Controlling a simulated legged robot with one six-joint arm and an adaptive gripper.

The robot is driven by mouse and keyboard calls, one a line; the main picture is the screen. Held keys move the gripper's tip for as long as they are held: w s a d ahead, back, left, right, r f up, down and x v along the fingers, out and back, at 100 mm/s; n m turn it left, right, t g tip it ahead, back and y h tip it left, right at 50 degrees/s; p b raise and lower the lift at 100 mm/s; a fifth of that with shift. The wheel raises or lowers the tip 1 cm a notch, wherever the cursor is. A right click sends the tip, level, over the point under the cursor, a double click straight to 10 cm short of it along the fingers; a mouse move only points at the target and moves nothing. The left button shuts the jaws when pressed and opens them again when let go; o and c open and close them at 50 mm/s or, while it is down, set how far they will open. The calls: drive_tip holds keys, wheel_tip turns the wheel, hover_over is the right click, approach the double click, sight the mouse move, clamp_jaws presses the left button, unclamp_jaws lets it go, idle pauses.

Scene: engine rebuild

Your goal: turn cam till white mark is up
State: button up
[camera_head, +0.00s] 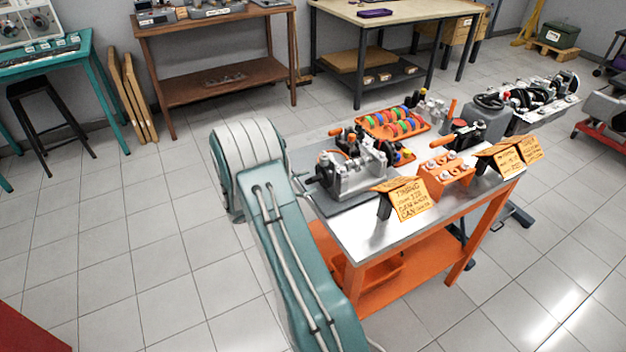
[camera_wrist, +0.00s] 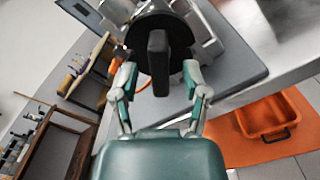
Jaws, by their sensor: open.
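The cam fixture (camera_head: 358,178) is a grey metal block on a dark mat on the orange-framed workbench in the head view. A black part sticks out on its left side. In the wrist view the fixture (camera_wrist: 205,45) is at the top, with a black round disc bearing a thick black bar (camera_wrist: 158,60). My gripper (camera_wrist: 160,78) is open, one finger on each side of the bar. A gap shows on both sides of the bar. I cannot make out a white mark in either view. The head view does not clearly show my gripper.
The bench also bears an orange tray of coloured rings (camera_head: 393,122), an orange block (camera_head: 444,175) and a handwritten yellow sign (camera_head: 408,197). An orange bin (camera_wrist: 268,119) sits on the lower shelf.

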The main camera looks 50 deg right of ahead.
drive_tip(key=shift+x, duration=1.05)
clamp_jaws()
drive_tip(key=shift+n, duration=0.4)
drive_tip(key=n, duration=0.5)
drive_tip(key=shift+w+r+n, duration=0.1)
drive_tip(key=shift+n, duration=0.3)
drive_tip(key=n, duration=0.6)
drive_tip(key=shift+w, duration=0.15)
drive_tip(key=n, duration=0.6)
drive_tip(key=shift+w+n, duration=0.15)
drive_tip(key=shift+n, duration=0.15)
drive_tip(key=n, duration=0.6)
drive_tip(key=shift+f+n, duration=0.2)
drive_tip(key=shift+n, duration=0.1)
